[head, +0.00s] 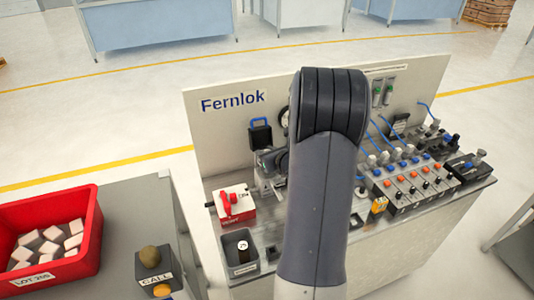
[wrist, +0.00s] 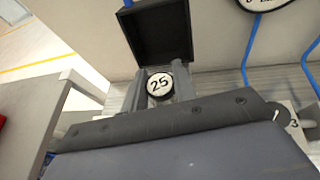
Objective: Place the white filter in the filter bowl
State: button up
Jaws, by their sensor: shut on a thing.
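My gripper (wrist: 160,98) is shut on the white filter (wrist: 158,84), whose round white end face with a dark rim reads "25" in the wrist view. The filter sits between two grey fingers. A black, square, open-looking housing (wrist: 160,32) is just beyond the filter in that view; I cannot tell whether they touch. In the head view a black piece with a blue loop (head: 260,134) stands against the back panel. My arm covers most of my gripper there. I cannot pick out the filter bowl with certainty.
The Fernlok bench panel (head: 232,102) stands behind. Several valves with blue tubes (head: 405,180) fill the right. A red crate of white blocks (head: 85,215) is far left.

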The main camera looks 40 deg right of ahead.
jog(key=shift+f, duration=0.3)
jog(key=o, duration=1)
jog(key=shift+c, duration=0.2)
jog(key=shift+s+r, duration=0.2)
jog(key=shift+r, duration=0.15)
jog(key=b+v, duration=0.1)
jog(key=v, duration=1)
jog(key=shift+s, duration=0.35)
